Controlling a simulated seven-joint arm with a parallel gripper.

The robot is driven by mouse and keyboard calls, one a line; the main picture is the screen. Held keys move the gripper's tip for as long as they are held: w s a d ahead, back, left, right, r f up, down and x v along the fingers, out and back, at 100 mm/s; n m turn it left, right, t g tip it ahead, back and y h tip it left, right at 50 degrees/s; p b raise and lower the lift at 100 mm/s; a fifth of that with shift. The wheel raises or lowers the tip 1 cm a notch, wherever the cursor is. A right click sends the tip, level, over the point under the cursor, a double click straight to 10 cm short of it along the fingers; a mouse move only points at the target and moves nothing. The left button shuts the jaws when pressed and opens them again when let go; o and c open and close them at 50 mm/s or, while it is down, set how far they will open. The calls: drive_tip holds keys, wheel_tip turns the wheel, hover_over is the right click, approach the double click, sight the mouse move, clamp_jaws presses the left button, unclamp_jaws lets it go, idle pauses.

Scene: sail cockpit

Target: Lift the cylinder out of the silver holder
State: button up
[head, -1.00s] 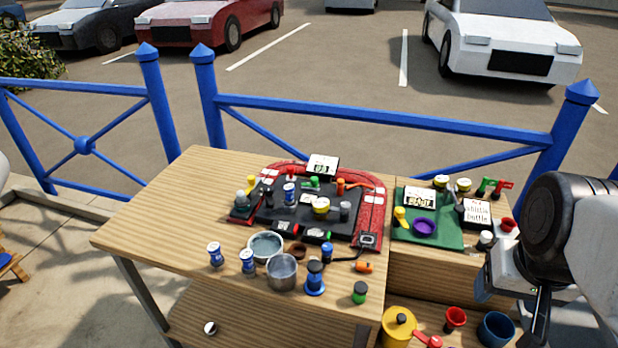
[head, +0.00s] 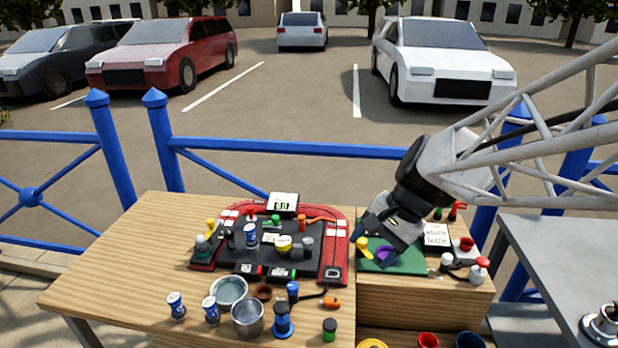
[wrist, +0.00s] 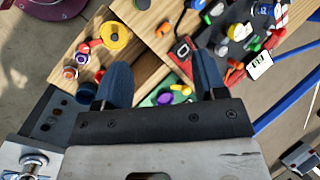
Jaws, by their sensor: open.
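A silver cup (head: 247,318) and a silver-rimmed bowl (head: 229,291) stand near the front of the wooden table in the head view. A blue-and-white cylinder (head: 250,236) and a grey cylinder (head: 307,246) stand on the black board behind them. I cannot tell which piece is the task's silver holder or whether a cylinder sits in it. My gripper (head: 380,238) is over the green mat, right of the board, pointing down and empty. In the wrist view its two blue fingers (wrist: 162,80) are spread apart, and the silver cup cannot be made out.
The green mat (head: 407,266) holds a purple ring (head: 387,254) and a yellow piece (head: 362,246). A red-bordered track (head: 338,245) surrounds the black board. Blue-and-white cylinders (head: 176,305) stand left of the silver cup. A blue fence runs behind the table. The table's left end is bare.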

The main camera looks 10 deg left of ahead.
drive_tip(key=w+a+f+m+g+y, duration=0.2)
drive_tip(key=w+a+f+m+y, duration=0.2)
drive_tip(key=w+a, duration=0.7)
drive_tip(key=m+y, duration=0.4)
drive_tip(key=m, duration=0.2)
approach(254, 226)
drive_tip(key=x, duration=0.2)
drive_tip(key=shift+a+f, duration=0.3)
drive_tip(key=shift+x, duration=1.25)
drive_tip(key=shift+s, duration=0.1)
drive_tip(key=shift+x, duration=2.6)
drive_tip(key=shift+r, duration=0.15)
